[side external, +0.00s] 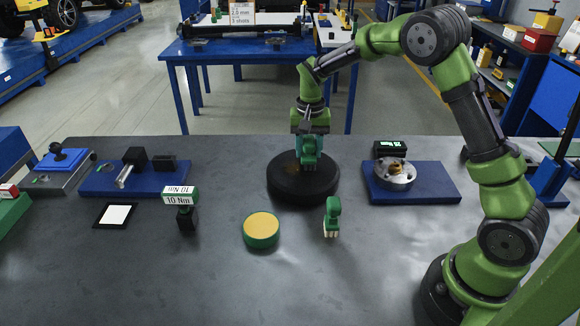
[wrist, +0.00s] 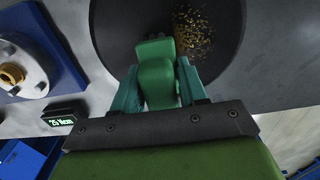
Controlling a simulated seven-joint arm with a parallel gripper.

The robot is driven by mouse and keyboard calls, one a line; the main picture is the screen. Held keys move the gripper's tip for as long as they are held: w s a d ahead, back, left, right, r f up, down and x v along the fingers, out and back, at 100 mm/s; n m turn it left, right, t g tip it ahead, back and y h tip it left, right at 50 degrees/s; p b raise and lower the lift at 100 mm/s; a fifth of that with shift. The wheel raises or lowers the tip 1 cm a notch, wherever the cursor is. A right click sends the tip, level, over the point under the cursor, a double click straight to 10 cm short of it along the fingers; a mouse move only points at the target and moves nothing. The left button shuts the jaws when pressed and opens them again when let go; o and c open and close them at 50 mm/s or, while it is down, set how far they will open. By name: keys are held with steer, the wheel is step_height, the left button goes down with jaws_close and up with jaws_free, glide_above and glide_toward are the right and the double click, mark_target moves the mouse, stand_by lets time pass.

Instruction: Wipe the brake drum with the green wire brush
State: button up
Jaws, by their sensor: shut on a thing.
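The brake drum (side external: 304,190) is a wide, dark, flat round piece on the grey table in the middle of the side external view. It also shows as a dark disc in the wrist view (wrist: 112,40). A patch of gold-brown specks (wrist: 192,32) lies on its top. My gripper (side external: 309,145) points down over the drum. Its teal fingers (wrist: 158,88) are shut on a green handled tool, the green wire brush (wrist: 156,72). The brush's underside is hidden, and I cannot tell whether it touches the drum.
Another green brush with pale bristles (side external: 332,217) stands on the table to the front right. A green-rimmed yellow round pad (side external: 261,230) lies to its left. A 10 Nm display (side external: 181,200) stands left. A blue plate (side external: 437,185) with a metal hub (side external: 395,179) is at right.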

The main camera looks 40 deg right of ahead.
steer(key=shift+w+a+f, duration=0.1)
steer(key=shift+w+a, duration=0.3)
steer(key=shift+a, duration=0.05)
steer(key=shift+s+d, duration=1.1)
steer(key=shift+d, duration=0.05)
steer(key=shift+r, duration=0.25)
steer(key=shift+r, duration=2.9)
